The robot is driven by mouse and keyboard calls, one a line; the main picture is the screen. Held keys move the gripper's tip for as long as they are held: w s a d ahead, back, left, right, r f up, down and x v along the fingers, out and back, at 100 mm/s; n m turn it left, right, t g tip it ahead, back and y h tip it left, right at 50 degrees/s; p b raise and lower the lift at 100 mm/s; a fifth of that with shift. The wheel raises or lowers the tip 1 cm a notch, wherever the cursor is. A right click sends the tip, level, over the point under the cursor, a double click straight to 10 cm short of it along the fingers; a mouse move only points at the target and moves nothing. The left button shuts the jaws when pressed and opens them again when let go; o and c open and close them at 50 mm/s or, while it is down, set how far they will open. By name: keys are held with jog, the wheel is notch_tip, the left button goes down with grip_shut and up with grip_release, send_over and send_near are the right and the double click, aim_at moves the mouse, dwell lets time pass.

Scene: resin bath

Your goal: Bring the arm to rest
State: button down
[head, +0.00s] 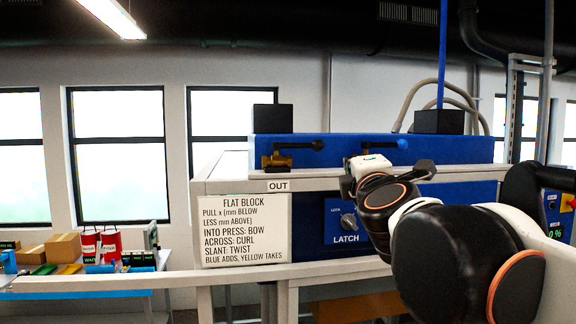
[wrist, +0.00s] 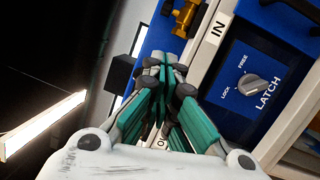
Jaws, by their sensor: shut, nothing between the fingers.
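My gripper (wrist: 164,66) shows in the wrist view with its green-padded fingers drawn together at the tips. Nothing is held between them. In the head view my arm reaches in from the lower right and its end is raised in front of the blue machine (head: 450,150). The fingers are mostly hidden there behind my own links. The latch knob (head: 348,221) is on the machine's blue front panel, just left of my arm. It also shows in the wrist view (wrist: 250,82), right of the fingers, beside the words FREE and LOCK.
A placard (head: 243,230) with instructions hangs on the front rail, left of the latch. A side table (head: 130,281) with boxes and red containers stands far left.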

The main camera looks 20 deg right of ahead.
jog(key=shift+s, duration=0.25)
jog(key=shift+w, duration=0.1)
jog(key=s+d+f+m+g+b, duration=0.15)
jog(key=s+f+m+b, duration=0.35)
jog(key=f, duration=0.7)
jog(key=f+m+g+h+b, duration=0.1)
jog(key=f+m+g+b, duration=0.2)
jog(key=f+b, duration=0.7)
jog(key=s+d+f+m+g+b, duration=0.1)
jog(key=s+f+m+g+b, duration=0.2)
jog(key=f, duration=1.2)
jog(key=s+a+f+m+g+y+b, duration=0.1)
jog(key=a+f+b, duration=0.3)
jog(key=f, duration=0.7)
jog(key=s+a+f+m+g+y+b, duration=0.1)
jog(key=s+a+f+y+b, duration=0.3)
jog(key=f, duration=0.7)
jog(key=s+a+f+m+g+y+b, duration=0.1)
jog(key=s+a+f+m+y+b, duration=0.1)
jog(key=a+f+b, duration=0.4)
notch_tip(320, 180, down, 6)
jog(key=shift+s+a+r+y, duration=0.15)
jog(key=shift+s+a+y, duration=0.2)
jog(key=shift+s+y, duration=0.2)
jog(key=shift+g, duration=0.25)
